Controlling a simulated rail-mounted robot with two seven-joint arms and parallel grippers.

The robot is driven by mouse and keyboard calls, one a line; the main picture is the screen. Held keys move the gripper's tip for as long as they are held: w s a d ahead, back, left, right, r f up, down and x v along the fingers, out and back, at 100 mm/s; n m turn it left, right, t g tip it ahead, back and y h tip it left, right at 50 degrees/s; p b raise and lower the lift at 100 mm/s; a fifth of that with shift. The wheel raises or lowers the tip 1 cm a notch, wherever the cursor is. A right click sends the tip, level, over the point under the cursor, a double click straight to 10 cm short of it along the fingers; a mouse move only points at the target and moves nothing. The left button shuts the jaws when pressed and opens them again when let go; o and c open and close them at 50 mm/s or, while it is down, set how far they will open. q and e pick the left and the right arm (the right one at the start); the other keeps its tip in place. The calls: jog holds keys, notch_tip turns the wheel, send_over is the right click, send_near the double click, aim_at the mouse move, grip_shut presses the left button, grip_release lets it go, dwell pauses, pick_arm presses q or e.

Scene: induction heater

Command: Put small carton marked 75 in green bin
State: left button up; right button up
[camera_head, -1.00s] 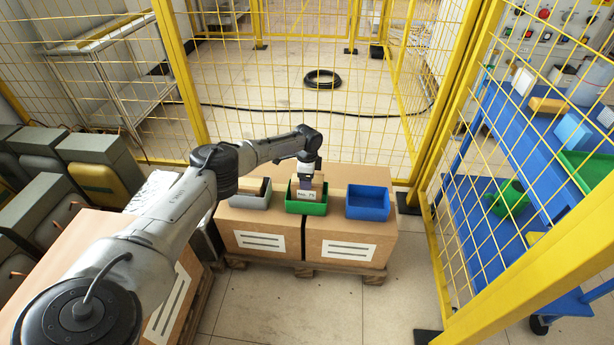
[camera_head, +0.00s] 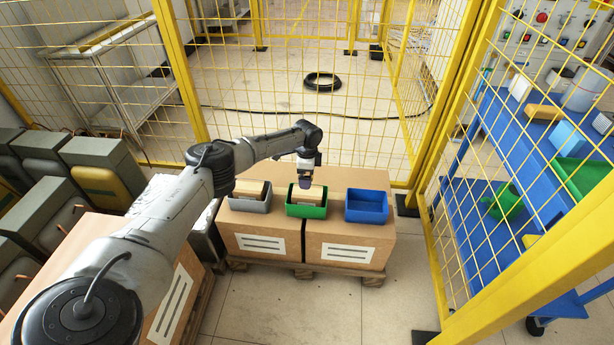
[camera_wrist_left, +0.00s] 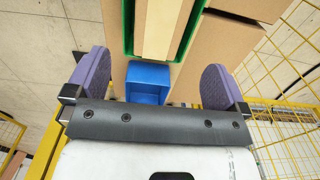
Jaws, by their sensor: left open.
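The small tan carton (camera_head: 306,195) sits inside the green bin (camera_head: 306,210), its upper part showing above the rim. No marking on it is readable now. In the left wrist view, the carton (camera_wrist_left: 160,28) lies between the green walls of the bin (camera_wrist_left: 128,28). My left gripper (camera_head: 304,183) is above the green bin. My right gripper is not in view.
A grey bin (camera_head: 250,204) holding a brown carton stands to the left of the green bin. An empty-looking blue bin (camera_head: 367,206) stands to the right. All stand on large cardboard boxes (camera_head: 343,245). Yellow mesh fencing (camera_head: 300,125) rises behind and to the right.

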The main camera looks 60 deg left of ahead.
pick_arm(q)
notch_tip(320, 180, up, 10)
jog(key=p, duration=0.4)
jog(key=shift+p, duration=0.35)
